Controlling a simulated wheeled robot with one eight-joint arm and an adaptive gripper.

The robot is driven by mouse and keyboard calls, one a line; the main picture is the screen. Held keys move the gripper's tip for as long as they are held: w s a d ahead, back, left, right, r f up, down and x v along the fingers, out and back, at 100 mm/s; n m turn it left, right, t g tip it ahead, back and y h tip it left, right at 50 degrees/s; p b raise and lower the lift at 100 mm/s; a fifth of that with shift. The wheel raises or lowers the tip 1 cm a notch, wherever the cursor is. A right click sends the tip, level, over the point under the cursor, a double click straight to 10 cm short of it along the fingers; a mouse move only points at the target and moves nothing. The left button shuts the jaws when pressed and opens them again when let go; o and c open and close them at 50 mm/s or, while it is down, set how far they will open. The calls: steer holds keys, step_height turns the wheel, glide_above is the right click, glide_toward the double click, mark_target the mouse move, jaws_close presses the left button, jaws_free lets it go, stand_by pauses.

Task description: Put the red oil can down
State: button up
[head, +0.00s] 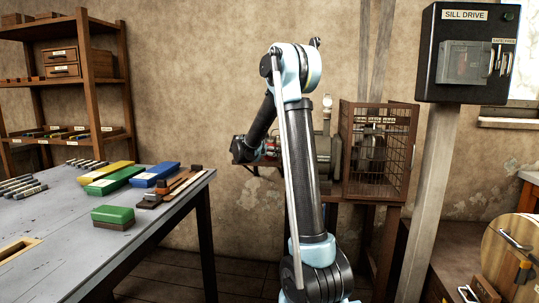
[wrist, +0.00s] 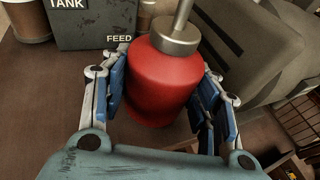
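The red oil can (wrist: 163,85), with a grey metal collar and spout, sits between the blue-padded fingers of my gripper (wrist: 165,95) in the wrist view. The pads lie close against both its sides, and my gripper looks shut on it. The can is over a brown surface (wrist: 50,110); whether its base touches that surface is hidden. In the head view my gripper (head: 262,150) is at the back bench, partly behind my arm, with a small bit of red near it.
A dark box marked TANK and FEED (wrist: 92,25) stands just beyond the can. A grey machine body (wrist: 265,45) is close on the right. The head view shows a wire cage (head: 375,150) right of my arm and a grey workbench (head: 60,225) at left.

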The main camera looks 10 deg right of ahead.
steer(key=o, duration=0.4)
steer(key=shift+o, duration=0.2)
steer(key=shift+r, duration=0.1)
steer(key=v, duration=1.2)
steer(key=s+d+f+m+g+y, duration=0.3)
steer(key=s+d+m, duration=0.35)
steer(key=s, duration=0.55)
steer(key=s+d+f+m+g+y, duration=0.1)
steer(key=s+d+f+m+g, duration=0.35)
steer(key=s, duration=0.75)
steer(key=s+a+f+m+y, duration=0.1)
steer(key=s+f+m, duration=0.3)
steer(key=s, duration=0.4)
steer(key=s+a+f+m+y, duration=0.1)
steer(key=s+f+m+y, duration=0.2)
steer(key=s+f+m, duration=0.2)
steer(key=s+a+f+m+g+y, duration=0.1)
steer(key=s+f+m, duration=0.4)
steer(key=s, duration=0.6)
steer(key=m, duration=0.2)
steer(key=shift+a+m+y, duration=0.2)
steer(key=shift+m+y, duration=0.1)
steer(key=shift+y, duration=0.1)
steer(key=shift+f, duration=0.1)
